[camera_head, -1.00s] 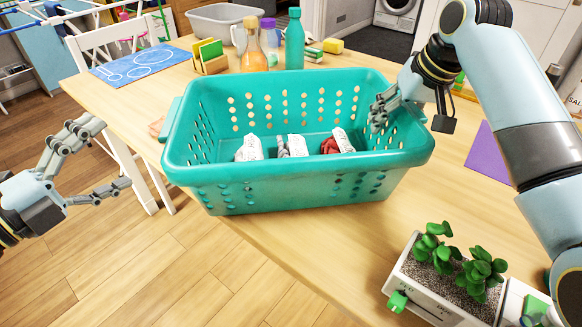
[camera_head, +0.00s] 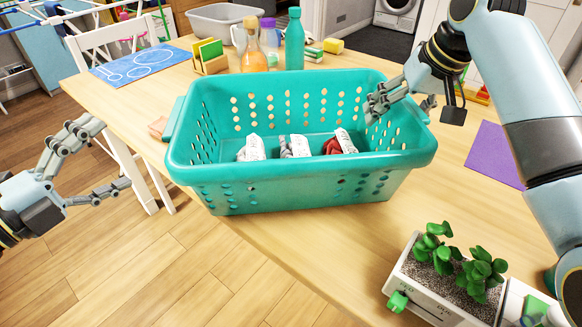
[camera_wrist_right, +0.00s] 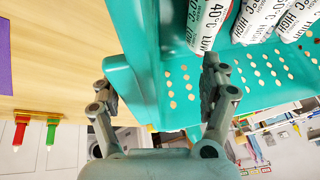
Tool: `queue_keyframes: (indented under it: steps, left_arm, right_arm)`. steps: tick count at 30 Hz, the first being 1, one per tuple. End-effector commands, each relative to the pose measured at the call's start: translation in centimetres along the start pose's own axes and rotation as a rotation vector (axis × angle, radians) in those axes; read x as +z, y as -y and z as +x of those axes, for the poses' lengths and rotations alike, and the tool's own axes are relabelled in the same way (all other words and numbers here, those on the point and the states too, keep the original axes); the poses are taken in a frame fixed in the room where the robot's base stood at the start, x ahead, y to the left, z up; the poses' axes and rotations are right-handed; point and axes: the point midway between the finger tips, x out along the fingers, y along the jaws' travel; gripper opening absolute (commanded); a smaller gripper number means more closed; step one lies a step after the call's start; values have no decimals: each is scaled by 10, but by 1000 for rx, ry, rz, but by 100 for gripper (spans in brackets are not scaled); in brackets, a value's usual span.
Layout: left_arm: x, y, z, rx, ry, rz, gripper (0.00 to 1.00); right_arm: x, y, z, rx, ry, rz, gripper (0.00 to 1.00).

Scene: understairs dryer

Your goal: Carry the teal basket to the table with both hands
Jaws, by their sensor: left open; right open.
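The teal basket (camera_head: 300,180) stands on the wooden table (camera_head: 440,205), its near side close to the front edge. Several rolled white and red items with printed labels (camera_head: 295,147) lie inside it. My right gripper (camera_head: 398,105) is open at the basket's right end, with one finger over the inside and the other outside the wall. In the right wrist view the fingers (camera_wrist_right: 160,95) straddle the teal end wall (camera_wrist_right: 150,60), apart from each other. My left gripper (camera_head: 105,160) is open and empty, left of the table and away from the basket.
A planter with green plants (camera_head: 455,265) stands at the front right. A purple mat (camera_head: 497,155) lies to the right. Bottles (camera_head: 295,40), a grey tub (camera_head: 225,22) and sponges (camera_head: 209,55) stand behind the basket. A white chair (camera_head: 120,45) is at the left.

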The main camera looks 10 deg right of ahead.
Motion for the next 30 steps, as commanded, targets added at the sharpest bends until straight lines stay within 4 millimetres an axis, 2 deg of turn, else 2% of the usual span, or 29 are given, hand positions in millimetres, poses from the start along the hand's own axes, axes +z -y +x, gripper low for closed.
queue_keyframes:
  steps: [6, 13, 18, 30]
  left_arm:
    - [0, 0, 0, 0, 0, 0, 91]
    - [0, 0, 0, 0, 0, 0, 91]
    - [0, 0, 0, 0, 0, 0, 91]
    - [0, 0, 0, 0, 0, 0, 91]
  right_arm:
    - [-1, -1, -50, 2, -4, -3, 79]
    - [-1, 0, -89, 0, -2, -1, 79]
    - [0, 0, -100, 1, 1, -1, 79]
    - [0, 0, -100, 0, 1, -1, 79]
